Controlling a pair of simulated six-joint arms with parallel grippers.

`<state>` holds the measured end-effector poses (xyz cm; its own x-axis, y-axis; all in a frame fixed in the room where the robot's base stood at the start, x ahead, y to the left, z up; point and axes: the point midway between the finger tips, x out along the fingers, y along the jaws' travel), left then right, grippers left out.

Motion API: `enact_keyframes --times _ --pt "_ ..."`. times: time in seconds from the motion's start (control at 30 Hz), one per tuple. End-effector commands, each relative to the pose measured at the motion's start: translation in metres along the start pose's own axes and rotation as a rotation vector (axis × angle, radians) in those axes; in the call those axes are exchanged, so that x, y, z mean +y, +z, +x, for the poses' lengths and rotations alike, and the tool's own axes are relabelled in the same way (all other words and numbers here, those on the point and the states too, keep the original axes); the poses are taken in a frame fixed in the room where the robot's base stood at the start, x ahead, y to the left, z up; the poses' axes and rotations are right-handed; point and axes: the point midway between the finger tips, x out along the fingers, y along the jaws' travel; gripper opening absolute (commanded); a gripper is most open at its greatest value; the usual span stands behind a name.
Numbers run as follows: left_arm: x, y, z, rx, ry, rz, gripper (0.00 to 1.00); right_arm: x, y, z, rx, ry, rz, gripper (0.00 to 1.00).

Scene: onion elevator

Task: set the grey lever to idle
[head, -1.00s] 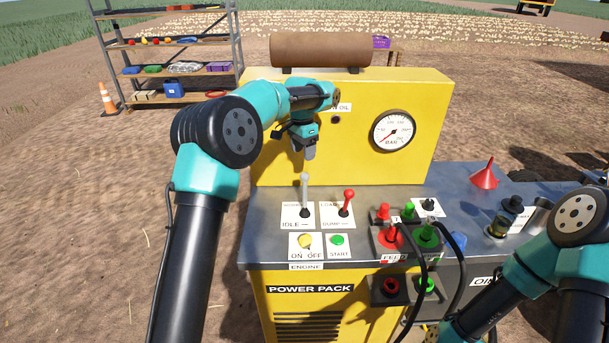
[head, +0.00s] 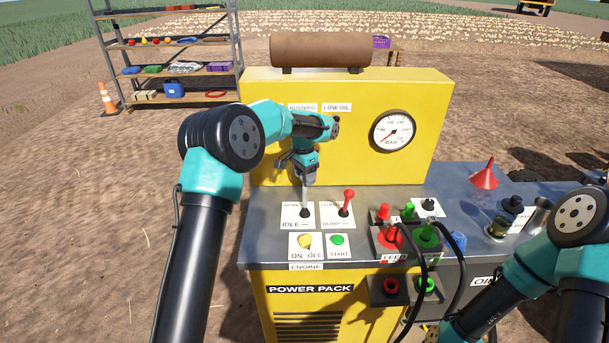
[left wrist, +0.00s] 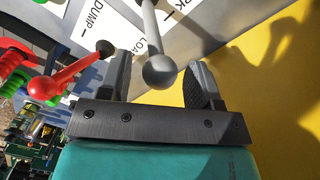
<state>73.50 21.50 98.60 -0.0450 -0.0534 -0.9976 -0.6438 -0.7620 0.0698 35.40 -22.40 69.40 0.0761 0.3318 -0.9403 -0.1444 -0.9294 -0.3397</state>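The grey lever (left wrist: 157,55) stands on its white plate marked WORK and IDLE, at the left of the power pack's top. In the head view its black base (head: 304,213) shows, and its upper part is mostly covered by my left gripper (head: 306,182). In the left wrist view my left gripper (left wrist: 160,85) is open, with the lever's round knob between the two fingers and apart from both. The lever's shaft leans toward the WORK side, away from the IDLE mark. My right gripper is out of the head view.
A red lever (head: 348,203) marked LOAD and DUMP stands close to the right. A yellow engine knob (head: 305,241) and a green start button (head: 337,240) sit in front. The yellow panel (head: 275,150) rises behind. Hoses and couplings (head: 392,236) crowd the right.

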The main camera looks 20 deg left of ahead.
Motion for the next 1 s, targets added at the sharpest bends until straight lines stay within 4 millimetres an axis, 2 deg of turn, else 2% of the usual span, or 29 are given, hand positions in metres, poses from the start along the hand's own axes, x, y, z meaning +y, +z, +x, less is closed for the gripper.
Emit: enact_keyframes --times 0.07,0.6,0.83,1.0 --pt "0.000 0.000 0.000 0.000 0.000 0.000 0.50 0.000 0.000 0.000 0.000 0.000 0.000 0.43" --pt "0.000 0.000 -0.001 0.000 0.000 0.000 0.00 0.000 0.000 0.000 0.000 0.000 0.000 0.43" --pt "0.002 -0.002 -0.001 0.002 -0.003 0.004 0.00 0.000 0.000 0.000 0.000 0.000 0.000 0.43" --pt "0.013 -0.011 -0.001 0.012 -0.020 0.024 0.00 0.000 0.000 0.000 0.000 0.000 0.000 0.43"
